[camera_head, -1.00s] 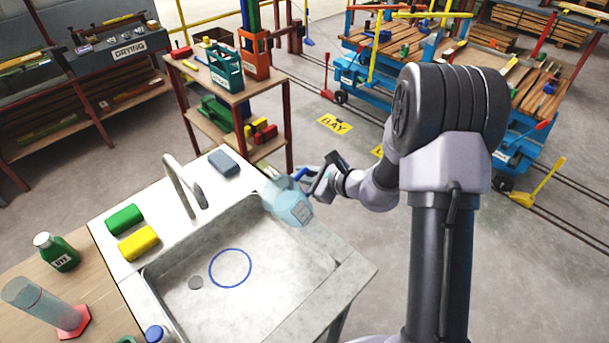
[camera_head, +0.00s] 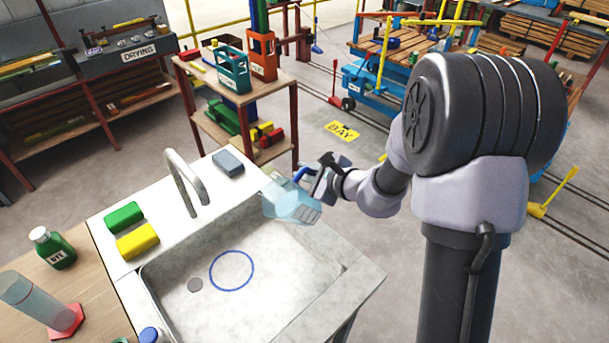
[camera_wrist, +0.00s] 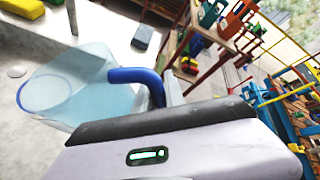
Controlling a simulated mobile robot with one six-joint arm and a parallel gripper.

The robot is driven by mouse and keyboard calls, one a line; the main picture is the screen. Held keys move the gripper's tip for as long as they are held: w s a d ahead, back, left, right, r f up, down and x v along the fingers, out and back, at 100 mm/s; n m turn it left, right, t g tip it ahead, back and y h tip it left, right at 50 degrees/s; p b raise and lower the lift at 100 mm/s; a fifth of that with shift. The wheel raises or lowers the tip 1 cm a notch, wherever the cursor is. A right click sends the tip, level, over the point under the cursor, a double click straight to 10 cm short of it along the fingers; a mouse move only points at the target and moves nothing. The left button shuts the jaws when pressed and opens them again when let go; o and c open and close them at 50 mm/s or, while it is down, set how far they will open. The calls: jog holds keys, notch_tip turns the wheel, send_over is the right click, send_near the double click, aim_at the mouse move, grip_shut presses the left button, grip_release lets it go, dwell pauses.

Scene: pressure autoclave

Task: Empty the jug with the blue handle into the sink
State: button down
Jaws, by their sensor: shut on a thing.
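The clear jug (camera_head: 289,203) holds light blue liquid and is tilted, with its mouth toward the sink. My gripper (camera_head: 318,182) is shut on its blue handle (camera_head: 303,174), above the sink's right rim. No falling stream can be made out.
A curved tap (camera_head: 188,180) stands at the sink's back left. A grey sponge (camera_head: 228,163), a green sponge (camera_head: 124,217) and a yellow sponge (camera_head: 137,241) lie on the rim. A green bottle (camera_head: 53,248) and a measuring cylinder (camera_head: 38,303) stand at left.

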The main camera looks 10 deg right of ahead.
aim_at(284, 183)
jog(key=shift+s+a+r+n+b, duration=0.15)
jog(key=shift+n+b, duration=0.25)
jog(key=shift+b, duration=0.85)
jog(key=shift+s+a+r+n+t+h+b, duration=0.3)
jog(key=shift+n+t+h+b, duration=0.35)
jog(key=shift+b, duration=1.85)
jog(key=shift+s+a+n+t+h+b, duration=0.25)
jog(key=shift+a+n+h+b, duration=0.25)
jog(key=shift+b, duration=1.25)
jog(key=shift+r, duration=0.1)
jog(key=shift+a, duration=0.1)
jog(key=shift+s+a+f+n+t, duration=0.2)
jog(key=shift+s+a+n+t, duration=0.2)
jog(key=shift+a+n, duration=0.25)
jog(key=shift+s+a+f, duration=0.1)
jog(key=shift+s+a+f+n+t+h, duration=0.45)
jog(key=shift+s+a+n, duration=0.1)
jog(key=shift+a+n, duration=0.25)
jog(key=shift+s+a+n+t+p, duration=0.4)
jog(key=shift+a+n+p, duration=0.15)
jog(key=shift+p, duration=0.95)
